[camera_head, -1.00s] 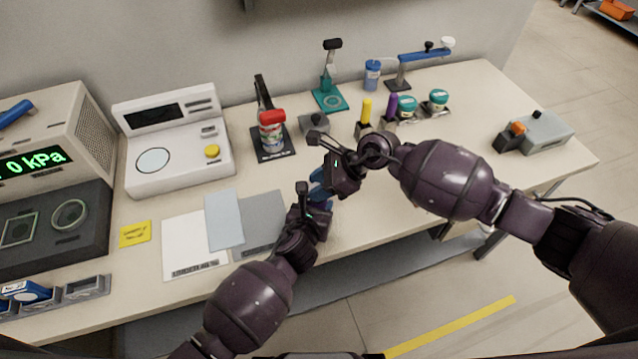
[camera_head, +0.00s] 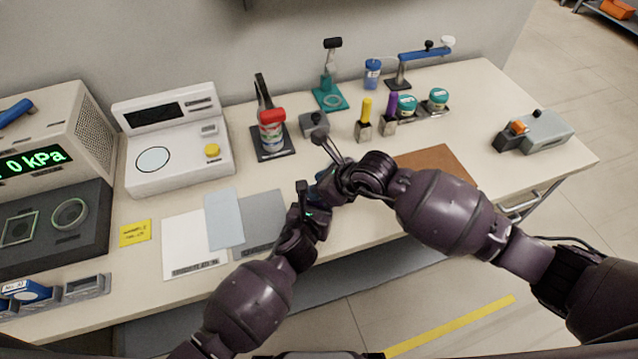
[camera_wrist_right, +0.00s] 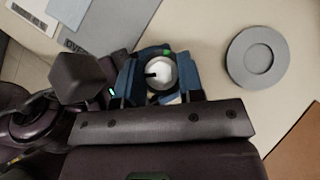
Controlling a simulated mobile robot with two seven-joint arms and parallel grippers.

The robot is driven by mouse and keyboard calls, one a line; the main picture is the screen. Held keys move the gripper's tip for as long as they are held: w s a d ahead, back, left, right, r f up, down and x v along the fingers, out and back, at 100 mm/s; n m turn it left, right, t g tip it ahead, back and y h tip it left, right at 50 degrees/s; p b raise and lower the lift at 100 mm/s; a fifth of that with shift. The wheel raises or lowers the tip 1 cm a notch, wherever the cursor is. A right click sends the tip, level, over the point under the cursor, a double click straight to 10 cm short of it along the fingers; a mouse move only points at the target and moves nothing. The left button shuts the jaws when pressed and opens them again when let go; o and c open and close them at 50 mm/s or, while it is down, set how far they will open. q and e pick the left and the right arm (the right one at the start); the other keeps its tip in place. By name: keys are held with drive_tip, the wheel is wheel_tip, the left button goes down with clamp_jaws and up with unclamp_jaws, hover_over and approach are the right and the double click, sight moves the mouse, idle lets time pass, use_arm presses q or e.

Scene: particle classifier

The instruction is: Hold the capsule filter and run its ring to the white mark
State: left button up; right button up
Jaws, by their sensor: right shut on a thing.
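The capsule filter (camera_wrist_right: 161,72) shows in the right wrist view as a round end with a pale middle, a dark spot and a grey rim. A small green dot lies at its upper edge. My right gripper (camera_wrist_right: 160,84) is shut on it, with a blue finger on each side. In the head view the right gripper (camera_head: 326,184) meets my left gripper (camera_head: 308,200), and the arms hide the filter. The left gripper's fingertips are hidden, so its jaw state is unclear. I cannot make out the white mark.
A round grey holder (camera_wrist_right: 258,57) stands on the table beside the right gripper. A brown mat (camera_head: 437,160) lies at the right. Grey and white sheets (camera_head: 190,245) lie at the left. A stand with a red-capped bottle (camera_head: 271,130) and a small grey block (camera_head: 314,124) stand behind the grippers.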

drive_tip(key=shift+a+r+m, duration=0.1)
drive_tip(key=shift+a+m, duration=0.05)
drive_tip(key=shift+m, duration=0.15)
drive_tip(key=o, duration=0.9)
drive_tip(key=shift+o, duration=0.2)
drive_tip(key=shift+s, duration=0.1)
